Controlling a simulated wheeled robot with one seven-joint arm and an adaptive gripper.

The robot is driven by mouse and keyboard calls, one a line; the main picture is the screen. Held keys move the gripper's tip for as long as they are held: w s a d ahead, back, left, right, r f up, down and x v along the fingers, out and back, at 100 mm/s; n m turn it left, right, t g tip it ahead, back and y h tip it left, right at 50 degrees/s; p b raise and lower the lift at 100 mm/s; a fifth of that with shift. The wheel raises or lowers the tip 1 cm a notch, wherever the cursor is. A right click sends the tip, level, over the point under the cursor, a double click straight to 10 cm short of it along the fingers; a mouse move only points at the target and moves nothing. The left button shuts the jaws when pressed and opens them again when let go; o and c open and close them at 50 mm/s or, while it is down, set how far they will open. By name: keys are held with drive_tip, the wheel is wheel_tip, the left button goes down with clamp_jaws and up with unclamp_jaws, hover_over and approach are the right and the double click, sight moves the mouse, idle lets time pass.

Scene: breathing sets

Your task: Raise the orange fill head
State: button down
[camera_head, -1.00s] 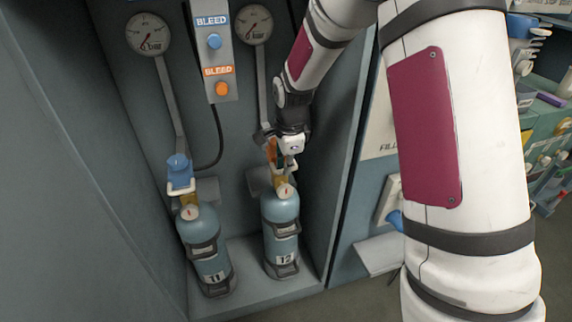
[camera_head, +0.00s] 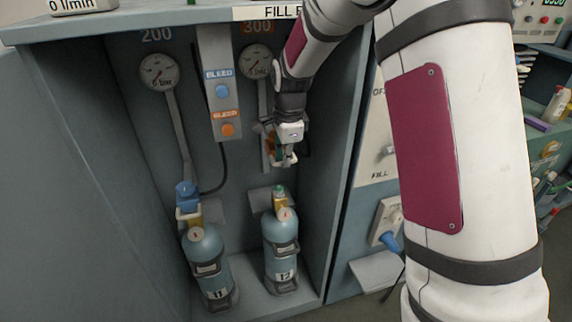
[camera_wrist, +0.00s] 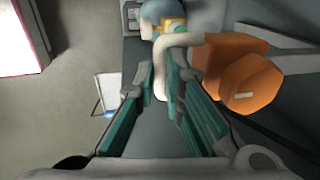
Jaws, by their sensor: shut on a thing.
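The orange fill head (camera_wrist: 235,72) shows in the wrist view as an orange block with a cream bent handle (camera_wrist: 182,42). My gripper (camera_wrist: 163,88) is shut on that handle, its green-padded fingers on either side. In the head view my gripper (camera_head: 287,158) is above cylinder 12 (camera_head: 282,240), and only slivers of orange show beside it. A gap shows between the gripper and the yellow-green valve (camera_head: 280,197) on top of the cylinder. The blue cylinder stands upright in the bay.
To the left, cylinder 11 (camera_head: 209,265) stands under a blue fill head (camera_head: 187,194). Behind are two gauges (camera_head: 159,71) and a bleed panel (camera_head: 222,106) with blue and orange knobs. The bay's side walls are close on both sides.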

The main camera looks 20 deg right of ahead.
drive_tip(key=shift+r, duration=0.6)
drive_tip(key=c, duration=1.7)
unclamp_jaws()
drive_tip(key=shift+f, duration=0.1)
drive_tip(key=shift+o, duration=0.2)
drive_tip(key=shift+f, duration=0.15)
